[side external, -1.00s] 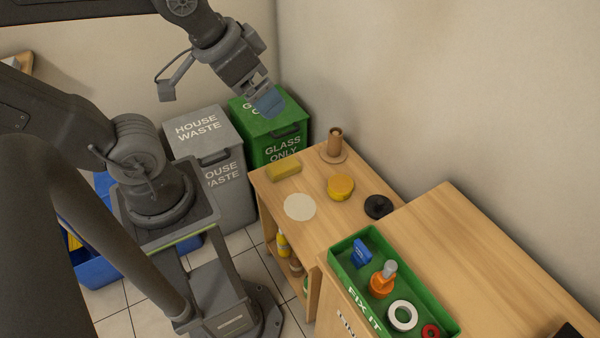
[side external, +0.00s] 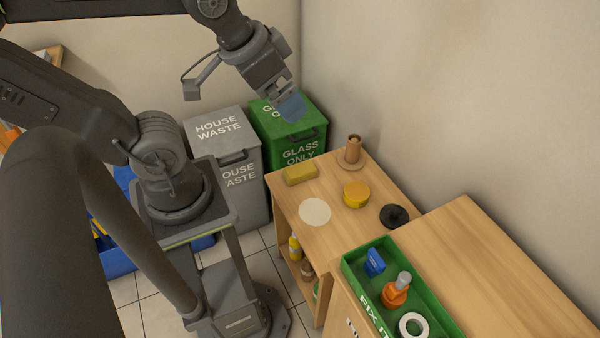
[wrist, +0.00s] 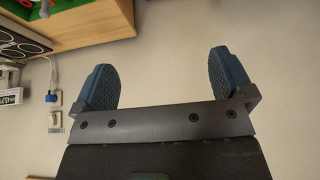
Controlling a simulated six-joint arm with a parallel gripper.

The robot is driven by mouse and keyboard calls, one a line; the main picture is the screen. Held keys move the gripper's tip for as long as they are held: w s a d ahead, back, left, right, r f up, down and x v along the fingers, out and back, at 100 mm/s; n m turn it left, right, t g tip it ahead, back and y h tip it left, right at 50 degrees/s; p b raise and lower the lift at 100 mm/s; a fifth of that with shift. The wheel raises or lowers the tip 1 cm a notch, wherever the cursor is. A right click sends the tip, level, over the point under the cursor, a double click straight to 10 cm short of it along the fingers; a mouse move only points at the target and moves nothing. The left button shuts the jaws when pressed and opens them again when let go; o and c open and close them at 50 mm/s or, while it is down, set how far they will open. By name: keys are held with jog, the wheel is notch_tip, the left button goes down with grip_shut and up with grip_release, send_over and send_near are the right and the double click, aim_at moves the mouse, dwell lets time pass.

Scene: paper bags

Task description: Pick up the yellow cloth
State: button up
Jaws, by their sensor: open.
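A folded yellow cloth-like block (side external: 300,174) lies at the back left corner of the wooden table top (side external: 330,226); I cannot tell for sure that it is cloth. A round yellow thing (side external: 356,194) sits to its right on the same top. My gripper (side external: 292,106) hangs in the air in front of the green bin in the side view, higher than the table. In the wrist view my gripper (wrist: 165,80) shows two blue fingers spread wide with nothing between them. The yellow block is not in the wrist view.
A pale disc (side external: 315,212), a black round thing (side external: 394,216) and a brown upright holder (side external: 351,152) share the table top. A green tray (side external: 438,302) with several items stands front right. Grey (side external: 222,150) and green (side external: 290,132) bins stand behind.

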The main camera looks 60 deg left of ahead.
jog(key=w+a+f+g, duration=0.1)
jog(key=w+a+f, duration=0.2)
jog(key=w, duration=0.3)
jog(key=w+a+f+g, duration=0.1)
jog(key=w+a+f, duration=0.1)
jog(key=w+a, duration=0.25)
jog(key=g, duration=0.4)
send_over(299, 169)
jog(key=f, duration=3.8)
jog(key=shift+w+a+f, duration=0.1)
jog(key=shift+w+f, duration=0.1)
jog(key=shift+w, duration=0.15)
jog(key=shift+s+f, duration=0.2)
jog(key=shift+f, duration=1.3)
jog(key=shift+s+f, duration=0.15)
jog(key=shift+f, duration=1.3)
jog(key=c, duration=1)
